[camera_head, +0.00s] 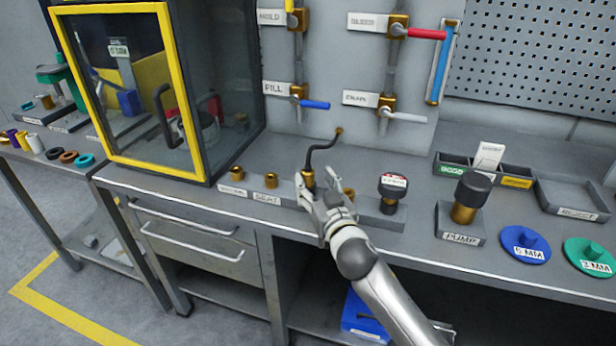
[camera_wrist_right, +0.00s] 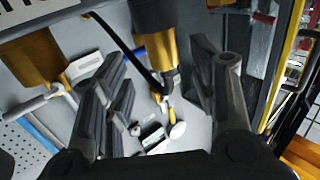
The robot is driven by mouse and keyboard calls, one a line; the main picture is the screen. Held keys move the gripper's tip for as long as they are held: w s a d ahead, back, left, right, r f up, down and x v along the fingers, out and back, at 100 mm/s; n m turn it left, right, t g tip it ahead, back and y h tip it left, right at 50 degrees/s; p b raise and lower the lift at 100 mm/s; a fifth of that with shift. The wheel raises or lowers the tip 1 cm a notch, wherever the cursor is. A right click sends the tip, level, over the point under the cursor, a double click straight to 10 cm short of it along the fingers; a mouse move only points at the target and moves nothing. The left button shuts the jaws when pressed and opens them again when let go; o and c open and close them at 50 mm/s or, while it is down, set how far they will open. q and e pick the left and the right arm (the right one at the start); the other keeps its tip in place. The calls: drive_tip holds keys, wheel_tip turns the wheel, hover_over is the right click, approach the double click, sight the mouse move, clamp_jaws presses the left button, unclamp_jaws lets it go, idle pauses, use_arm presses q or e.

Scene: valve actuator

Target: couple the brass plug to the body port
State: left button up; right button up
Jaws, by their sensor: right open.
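The brass plug (camera_head: 308,179), with a thin black hose (camera_head: 318,149) rising from it, stands upright at the bench rail. My right gripper (camera_head: 322,192) is at the plug from the front, jaws open. In the right wrist view, a brass piece with a dark collar (camera_wrist_right: 155,42) and the hose show between the spread fingers (camera_wrist_right: 160,78); I cannot tell whether they touch. Another brass fitting (camera_head: 348,192) is partly hidden behind the gripper and also shows in the wrist view (camera_wrist_right: 32,62). I cannot tell which fitting is the body port. My left gripper is out of view.
Brass fittings (camera_head: 237,173) (camera_head: 271,181) stand on the SEAT rail at left, near the yellow-framed cabinet (camera_head: 115,95). A black-capped gauge (camera_head: 393,187) and the PUMP block (camera_head: 465,205) stand at right. Valves with coloured levers (camera_head: 314,105) hang on the panel behind.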

sight(310, 178)
drive_tip(key=x, duration=0.4)
drive_tip(key=shift+s+a+f, duration=0.1)
drive_tip(key=shift+a, duration=0.1)
drive_tip(key=shift+w+a, duration=0.1)
drive_tip(key=shift+w, duration=0.15)
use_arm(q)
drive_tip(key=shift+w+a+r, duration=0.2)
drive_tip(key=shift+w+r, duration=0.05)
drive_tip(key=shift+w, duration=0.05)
use_arm(e)
drive_tip(key=shift+w+a, duration=0.1)
drive_tip(key=shift+w, duration=0.15)
clamp_jaws()
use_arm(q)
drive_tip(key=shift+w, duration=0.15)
